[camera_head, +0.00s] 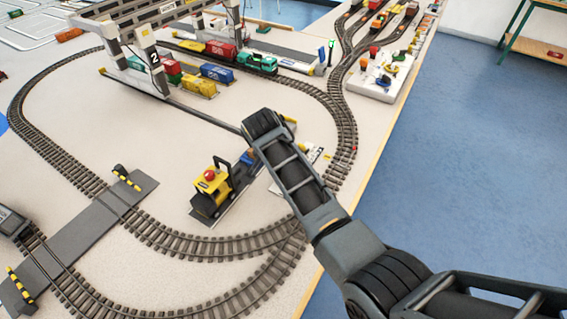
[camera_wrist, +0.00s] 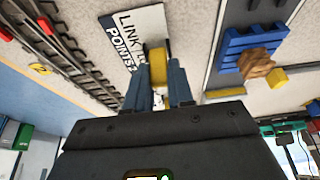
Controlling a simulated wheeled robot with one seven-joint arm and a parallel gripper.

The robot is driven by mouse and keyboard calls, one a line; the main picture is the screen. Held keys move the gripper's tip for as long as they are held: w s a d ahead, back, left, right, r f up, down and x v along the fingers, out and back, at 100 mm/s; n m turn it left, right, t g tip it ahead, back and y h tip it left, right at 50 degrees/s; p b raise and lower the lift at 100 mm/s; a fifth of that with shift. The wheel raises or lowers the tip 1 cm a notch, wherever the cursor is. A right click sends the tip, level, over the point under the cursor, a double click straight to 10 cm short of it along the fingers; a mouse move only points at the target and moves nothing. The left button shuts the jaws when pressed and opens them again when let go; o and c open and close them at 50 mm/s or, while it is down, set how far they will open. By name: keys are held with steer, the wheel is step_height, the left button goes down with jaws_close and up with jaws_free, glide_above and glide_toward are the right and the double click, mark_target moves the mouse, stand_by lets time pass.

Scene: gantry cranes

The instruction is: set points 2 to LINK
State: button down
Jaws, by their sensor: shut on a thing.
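In the wrist view my gripper (camera_wrist: 158,88) has two blue fingers closed on a yellow handle (camera_wrist: 157,62). The handle stands at a white label plate (camera_wrist: 135,30) with the words LINK and POINTS; the number on it is not clear to me. The fingers and handle cover part of the plate. In the head view my arm hides the gripper and the handle, and part of a white plate (camera_head: 313,155) shows beside the arm. Which way the handle is set cannot be told.
A yellow and black toy vehicle (camera_head: 211,187) stands left of my arm. Track (camera_head: 342,125) curves close by on the right, near the table edge. A gantry crane (camera_head: 150,57) and coloured wagons (camera_head: 216,73) are farther back. A blue pallet (camera_wrist: 250,45) shows in the wrist view.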

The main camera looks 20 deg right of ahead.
steer(key=t+h+b, duration=0.1)
steer(key=a+h+b, duration=0.1)
steer(key=s+f+t+h+b, duration=0.1)
steer(key=b, duration=0.1)
steer(key=shift+a+t+h, duration=0.25)
steer(key=shift+t+h, duration=0.05)
steer(key=shift+h, duration=0.1)
steer(key=h+b, duration=0.1)
steer(key=b, duration=0.1)
steer(key=t+h+b, duration=0.1)
steer(key=shift+s+a+t+b, duration=0.25)
steer(key=shift+a+t+b, duration=0.05)
steer(key=shift+b, duration=0.1)
steer(key=c, duration=1)
jaws_free()
steer(key=shift+r, duration=0.1)
steer(key=shift+b+v, duration=0.35)
steer(key=shift+v, duration=3.6)
